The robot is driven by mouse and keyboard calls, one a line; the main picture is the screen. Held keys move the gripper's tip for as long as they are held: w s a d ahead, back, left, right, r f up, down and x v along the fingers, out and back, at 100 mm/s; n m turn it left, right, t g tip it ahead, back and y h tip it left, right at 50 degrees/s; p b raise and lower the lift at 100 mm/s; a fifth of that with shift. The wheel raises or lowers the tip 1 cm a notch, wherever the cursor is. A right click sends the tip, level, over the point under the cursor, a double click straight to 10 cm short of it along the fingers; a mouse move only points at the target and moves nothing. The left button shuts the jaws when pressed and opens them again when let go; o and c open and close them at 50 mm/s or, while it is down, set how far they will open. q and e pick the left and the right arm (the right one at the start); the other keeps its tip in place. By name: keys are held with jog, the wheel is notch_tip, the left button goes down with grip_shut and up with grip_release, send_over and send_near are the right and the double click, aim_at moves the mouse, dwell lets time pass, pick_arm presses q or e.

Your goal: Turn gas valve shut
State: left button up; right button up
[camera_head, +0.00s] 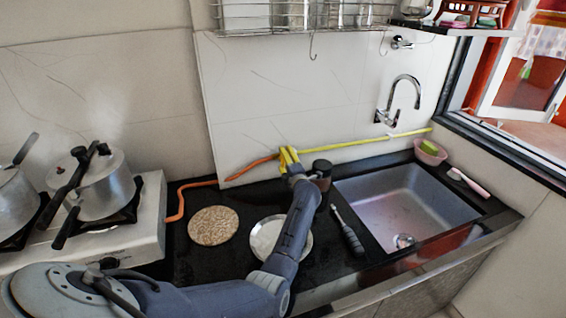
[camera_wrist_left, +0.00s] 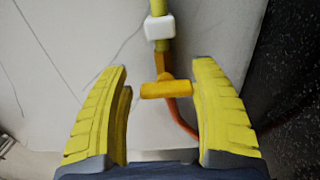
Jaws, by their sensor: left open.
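The gas valve's orange-yellow handle (camera_wrist_left: 167,90) shows in the left wrist view, lying crosswise to the yellow pipe (camera_wrist_left: 163,47) in that picture. An orange hose (camera_wrist_left: 180,120) runs from below the valve. My left gripper (camera_wrist_left: 162,66) is open, its yellow fingers on either side of the handle in the picture, with gaps on both sides. I see no contact. In the head view my left gripper (camera_head: 289,155) is at the wall, where the yellow pipe (camera_head: 350,143) meets the orange hose (camera_head: 260,164); it hides the valve there. My right gripper is not in view.
A dark jar (camera_head: 322,170) stands close right of my gripper. A white plate (camera_head: 265,235), woven mat (camera_head: 213,225) and dark-handled tool (camera_head: 347,230) lie on the black counter. The stove with pots (camera_head: 100,195) is at left, the sink (camera_head: 400,205) at right.

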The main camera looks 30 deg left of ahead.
pick_arm(q)
jog(key=shift+o, duration=0.9)
jog(key=shift+w+d, duration=0.1)
jog(key=shift+d, duration=0.1)
jog(key=shift+o, duration=0.2)
jog(key=shift+a+f, duration=0.15)
jog(key=shift+a, duration=0.05)
jog(key=v, duration=0.7)
jog(key=shift+s+d, duration=0.15)
jog(key=shift+s, duration=0.15)
